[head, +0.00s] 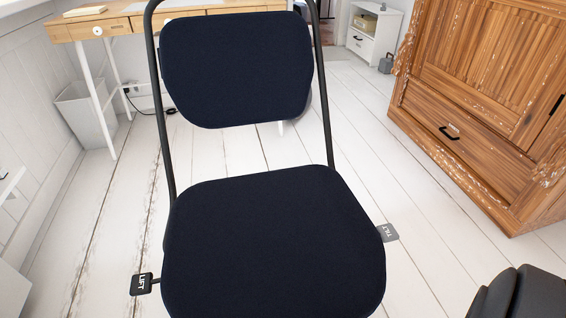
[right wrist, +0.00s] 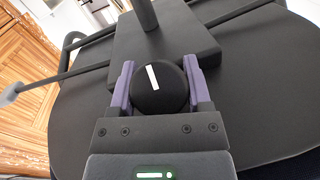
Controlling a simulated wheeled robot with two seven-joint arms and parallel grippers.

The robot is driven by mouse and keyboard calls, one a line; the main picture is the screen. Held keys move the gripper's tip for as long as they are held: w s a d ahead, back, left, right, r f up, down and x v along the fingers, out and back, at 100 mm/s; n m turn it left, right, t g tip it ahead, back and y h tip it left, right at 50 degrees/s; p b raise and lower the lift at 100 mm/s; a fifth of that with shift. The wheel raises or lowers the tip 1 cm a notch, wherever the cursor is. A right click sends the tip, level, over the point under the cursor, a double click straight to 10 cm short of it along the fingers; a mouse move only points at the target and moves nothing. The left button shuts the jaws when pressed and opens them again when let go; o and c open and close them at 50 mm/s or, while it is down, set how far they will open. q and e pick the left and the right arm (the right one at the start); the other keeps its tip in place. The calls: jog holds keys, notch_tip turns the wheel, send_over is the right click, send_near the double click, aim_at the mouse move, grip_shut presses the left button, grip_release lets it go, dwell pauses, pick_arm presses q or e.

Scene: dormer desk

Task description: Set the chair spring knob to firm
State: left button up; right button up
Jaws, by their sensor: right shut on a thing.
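The dark navy chair (head: 270,240) stands in front of me in the head view, with its seat and backrest facing me. In the right wrist view I see the dark underside of the seat (right wrist: 265,85) and a round black knob (right wrist: 160,98) with a white line on it. The line points up the picture, leaning slightly left. My right gripper (right wrist: 158,72) is shut on the knob, with one purple-padded finger on each side. No firm or soft marking is readable. The knob is hidden in the head view. My left gripper is in neither view.
A lever tagged LIFT (head: 141,284) sticks out at the seat's left, and a grey tag reading TILT (head: 386,233) at its right. A wooden wardrobe (head: 480,110) stands at right, a desk (head: 130,22) and a bin (head: 85,113) behind. Floor between is clear.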

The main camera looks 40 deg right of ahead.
jog(key=m+t+y, duration=0.1)
jog(key=y, duration=0.2)
jog(key=shift+t+y, duration=0.3)
jog(key=shift+t, duration=0.1)
jog(key=shift+a+m+t+y, duration=0.15)
jog(key=shift+m+t+y, duration=0.25)
jog(key=shift+t+y, duration=0.7)
jog(key=shift+y, duration=0.5)
jog(key=o, duration=1.3)
jog(key=r+v, duration=0.1)
jog(key=v, duration=0.3)
jog(key=r+v, duration=0.1)
jog(key=v, duration=0.3)
jog(key=r+v, duration=0.1)
jog(key=v, duration=0.4)
jog(key=shift+s, duration=0.3)
